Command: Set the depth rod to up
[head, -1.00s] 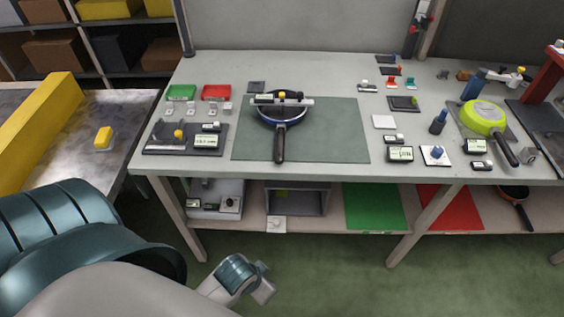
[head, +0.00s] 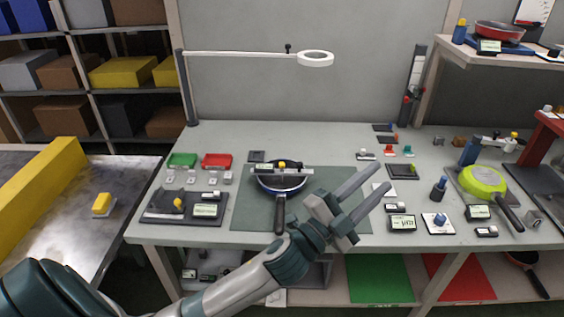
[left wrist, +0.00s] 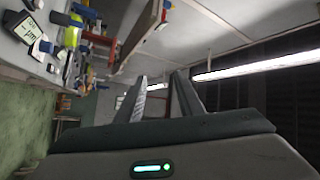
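A light bar gauge with a small display (head: 264,170) and a yellow knob (head: 282,164) lies across the top of a dark pan with a blue rim (head: 283,185). It looks like the depth gauge. The rod is too small to tell apart, and I cannot tell whether it is up or down. My left gripper (head: 384,177) is right of the pan, above the bench. Its two fingers are apart and empty. They also show in the left wrist view (left wrist: 160,88), pointing away from the bench. My right gripper is not in view.
The pan rests on a green-grey mat (head: 334,183). Left of it are a green tray (head: 182,160), a red tray (head: 217,160) and a dark device. A lamp arm with a ring (head: 315,58) hangs above the bench. A lime-green pan (head: 482,180) stands at right.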

